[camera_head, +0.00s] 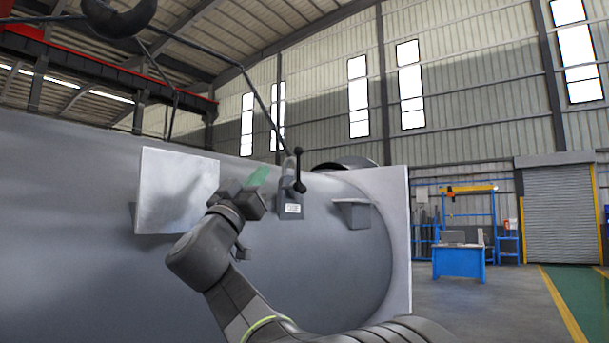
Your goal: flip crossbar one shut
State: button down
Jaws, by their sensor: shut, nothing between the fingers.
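A dark crossbar (299,171) with a rounded knob at each end stands near upright on a grey clamp bracket (290,207), which has a small white label. The bracket sits on the side of the large grey shell (325,265); I see no number that marks the crossbar as one. My gripper (260,178) is just left of the bracket, in front of the shell, with a green tint at its tip. It looks apart from the crossbar, though depth is hard to judge. It is shut and empty, and its fingers are small and unclear.
A pale square plate (176,190) stands out from the shell at left. A grey block (354,213) sits right of the bracket, before the pale flange (395,240). Thin dark bars (262,100) run above the shell. Open floor and a blue workbench (459,262) lie right.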

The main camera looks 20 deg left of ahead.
aim_at(298, 165)
jog(key=i+u, duration=0.15)
jog(key=i, duration=0.3)
jog(key=i+l+u, duration=0.1)
jog(key=i, duration=0.3)
